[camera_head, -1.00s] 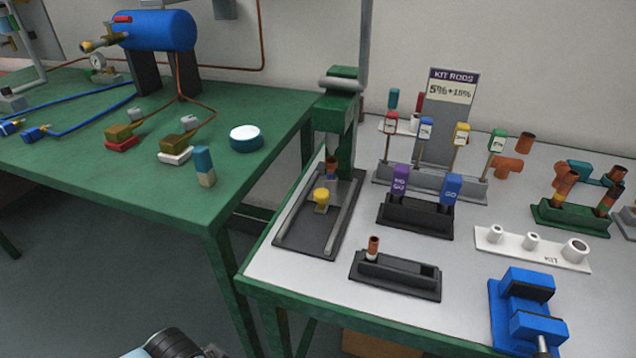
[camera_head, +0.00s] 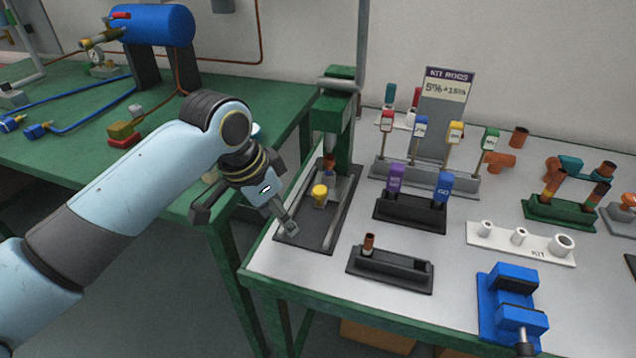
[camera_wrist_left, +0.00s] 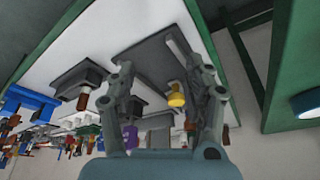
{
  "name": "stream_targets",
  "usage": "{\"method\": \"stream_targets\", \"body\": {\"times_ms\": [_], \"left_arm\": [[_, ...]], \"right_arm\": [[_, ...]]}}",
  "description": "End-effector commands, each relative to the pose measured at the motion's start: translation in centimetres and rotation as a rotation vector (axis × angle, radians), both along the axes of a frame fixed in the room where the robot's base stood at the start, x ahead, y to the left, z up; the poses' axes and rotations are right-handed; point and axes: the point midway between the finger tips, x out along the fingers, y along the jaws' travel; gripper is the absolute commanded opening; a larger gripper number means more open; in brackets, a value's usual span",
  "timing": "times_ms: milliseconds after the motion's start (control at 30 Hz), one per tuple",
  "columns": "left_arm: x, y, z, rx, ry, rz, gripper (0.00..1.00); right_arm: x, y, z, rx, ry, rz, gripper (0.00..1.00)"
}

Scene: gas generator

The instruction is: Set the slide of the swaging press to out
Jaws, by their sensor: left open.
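The swaging press (camera_head: 340,125) is green and stands at the left edge of the grey-topped table. Its dark base plate (camera_head: 322,240) carries a slide with a yellow knob (camera_head: 319,192) and a copper piece (camera_head: 329,162) behind it, under the press head. My left gripper (camera_head: 288,230) hangs over the near left part of the base plate, short of the knob. In the left wrist view the open fingers (camera_wrist_left: 165,85) show, with the yellow knob (camera_wrist_left: 176,98) between them, nearer one finger and apparently beyond them. My right gripper is not in view.
A black holder (camera_head: 392,272) with a copper tube stands right of the press base. Behind it are a black rack (camera_head: 410,213) with purple and blue tags and a grey rod rack (camera_head: 425,178). A blue vise (camera_head: 510,300) stands at front right. The green bench (camera_head: 60,150) is at left.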

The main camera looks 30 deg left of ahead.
Motion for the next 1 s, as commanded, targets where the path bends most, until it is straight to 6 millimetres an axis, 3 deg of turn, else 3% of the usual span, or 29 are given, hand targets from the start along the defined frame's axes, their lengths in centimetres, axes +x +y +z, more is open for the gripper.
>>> {"method": "stream_targets", "body": {"times_ms": [33, 133, 233, 333, 467, 800, 1000], "left_arm": [[2.4, 0.5, 2.0, -0.005, -0.019, -0.037, 0.52], [5.7, 1.0, 5.1, -0.024, -0.037, -0.114, 0.52], [7.5, 1.4, 7.0, -0.037, -0.049, -0.163, 0.52], [8.2, 1.4, 7.5, -0.043, -0.054, -0.183, 0.52], [8.7, 1.1, 6.1, -0.047, -0.051, -0.185, 0.52], [10.8, -0.3, 0.0, -0.045, -0.051, -0.183, 0.52], [11.5, -0.7, -1.9, -0.043, -0.054, -0.183, 0.52]], "right_arm": [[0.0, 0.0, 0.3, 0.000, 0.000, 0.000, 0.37], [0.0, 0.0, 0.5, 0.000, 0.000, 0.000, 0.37], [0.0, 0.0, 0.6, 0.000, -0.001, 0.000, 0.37], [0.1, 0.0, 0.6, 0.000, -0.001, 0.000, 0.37], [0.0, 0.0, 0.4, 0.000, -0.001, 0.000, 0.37], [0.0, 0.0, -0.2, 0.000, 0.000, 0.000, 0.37], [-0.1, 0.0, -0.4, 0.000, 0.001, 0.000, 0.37]]}}
